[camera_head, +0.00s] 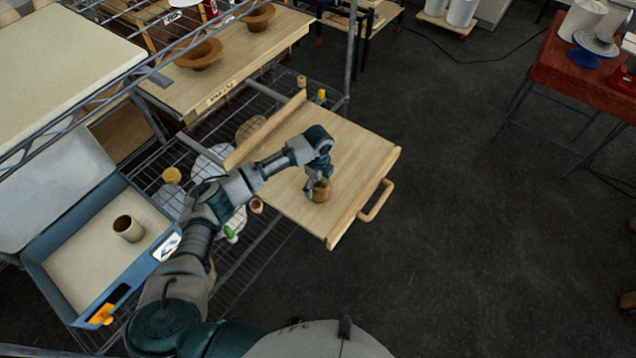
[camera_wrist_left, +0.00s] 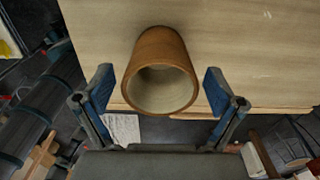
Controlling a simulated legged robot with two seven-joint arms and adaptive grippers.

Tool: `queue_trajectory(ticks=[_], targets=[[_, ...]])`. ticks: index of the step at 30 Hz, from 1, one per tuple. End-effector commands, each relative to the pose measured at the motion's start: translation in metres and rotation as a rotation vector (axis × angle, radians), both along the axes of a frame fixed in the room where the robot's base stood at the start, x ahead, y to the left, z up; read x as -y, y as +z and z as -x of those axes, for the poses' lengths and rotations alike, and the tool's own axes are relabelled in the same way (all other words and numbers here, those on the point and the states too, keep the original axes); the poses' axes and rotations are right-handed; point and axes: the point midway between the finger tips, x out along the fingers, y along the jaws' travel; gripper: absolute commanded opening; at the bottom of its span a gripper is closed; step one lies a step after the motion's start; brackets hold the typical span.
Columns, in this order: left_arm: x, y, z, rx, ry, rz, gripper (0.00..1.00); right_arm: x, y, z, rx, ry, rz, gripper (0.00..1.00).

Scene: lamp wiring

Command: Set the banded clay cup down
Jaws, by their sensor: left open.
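A brown clay cup with a pale inside (camera_head: 322,194) is on the pale wooden pull-out board (camera_head: 355,150), near its front edge by the handle. It seems to rest on the board; its band is not clear at this size. My left gripper (camera_head: 314,184) is at the cup. In the left wrist view the cup (camera_wrist_left: 160,45) sits between the two blue-padded fingers of the left gripper (camera_wrist_left: 158,80), with a gap on both sides. The fingers are open, and the cup's mouth faces the camera. My right gripper is not in view.
A blue tray (camera_head: 52,292) at the left holds another brown cup (camera_head: 128,229). A wire rack (camera_head: 262,238) with small items lies beside and below the board. Bowls stand on a wooden shelf (camera_head: 245,60) behind. Most of the board is bare.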

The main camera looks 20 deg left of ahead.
Motion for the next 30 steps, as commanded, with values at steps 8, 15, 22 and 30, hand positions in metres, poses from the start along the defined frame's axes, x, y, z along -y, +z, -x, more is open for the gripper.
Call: queue_trajectory(ticks=[8,15,22,30], targets=[[0.000,0.046,-0.001,0.005,-0.001,0.001,0.94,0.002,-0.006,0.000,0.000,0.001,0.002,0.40],[0.000,0.097,-0.001,0.003,-0.001,0.002,0.94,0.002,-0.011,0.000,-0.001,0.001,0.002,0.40],[0.000,0.118,-0.001,0.001,0.001,0.000,0.94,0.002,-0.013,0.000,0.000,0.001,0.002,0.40],[0.000,0.120,0.000,0.001,0.001,0.001,0.94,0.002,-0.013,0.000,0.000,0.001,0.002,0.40]])
